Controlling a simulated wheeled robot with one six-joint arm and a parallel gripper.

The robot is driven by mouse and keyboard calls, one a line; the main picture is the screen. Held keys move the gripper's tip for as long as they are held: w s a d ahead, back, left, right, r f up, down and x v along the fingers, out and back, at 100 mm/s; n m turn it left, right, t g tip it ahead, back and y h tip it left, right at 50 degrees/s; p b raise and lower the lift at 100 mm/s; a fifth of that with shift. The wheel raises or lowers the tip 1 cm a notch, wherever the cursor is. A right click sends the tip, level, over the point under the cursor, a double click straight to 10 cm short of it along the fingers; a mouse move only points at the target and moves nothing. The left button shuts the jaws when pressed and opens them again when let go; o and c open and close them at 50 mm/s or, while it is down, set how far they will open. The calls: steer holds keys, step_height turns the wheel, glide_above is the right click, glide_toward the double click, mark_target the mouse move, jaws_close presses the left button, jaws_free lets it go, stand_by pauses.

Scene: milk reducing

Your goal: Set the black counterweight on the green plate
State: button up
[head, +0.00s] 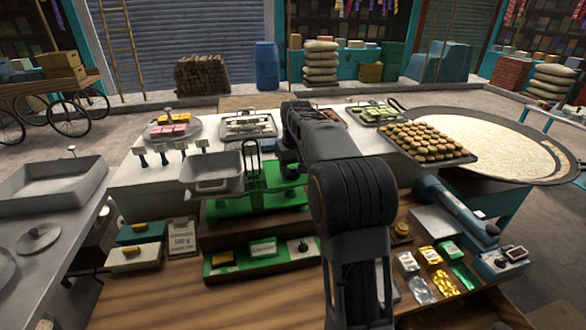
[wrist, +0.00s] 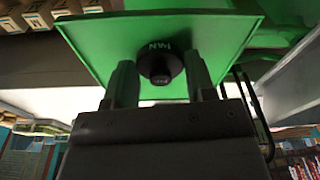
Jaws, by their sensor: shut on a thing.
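The green plate (head: 287,198) is on the green balance scale, in the middle of the head view and partly behind my arm. In the wrist view the green plate (wrist: 100,42) fills the upper middle. The black counterweight (wrist: 158,67) is a round dark piece between my gripper's fingers (wrist: 160,85), over the plate. My gripper is shut on it. Whether the counterweight touches the plate, I cannot tell. In the head view my arm hides the counterweight and the fingertips.
A grey metal pan (head: 212,172) is on the scale's other side. In front is a green tray (head: 262,265) with small items and a black knob-like piece (head: 303,245). A tray of brown sweets (head: 428,141) and foil packets (head: 440,283) lie to the right.

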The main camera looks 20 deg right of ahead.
mark_target(295, 175)
steer(key=shift+f, duration=0.2)
steer(key=o, duration=1)
steer(key=shift+r, duration=0.1)
step_height(295, 175, up, 12)
steer(key=s, duration=0.2)
steer(key=s+a+f+t, duration=0.2)
steer(key=s+a, duration=0.5)
steer(key=s, duration=0.3)
steer(key=shift+t, duration=0.8)
steer(key=s+a+f, duration=0.1)
steer(key=s+f, duration=0.2)
steer(key=s, duration=0.1)
steer(key=s+a+f, duration=0.2)
steer(key=s+f, duration=0.2)
steer(key=s, duration=0.1)
steer(key=s+a+f, duration=0.1)
steer(key=s+f, duration=0.3)
steer(key=s, duration=0.1)
steer(key=shift+a+f, duration=0.2)
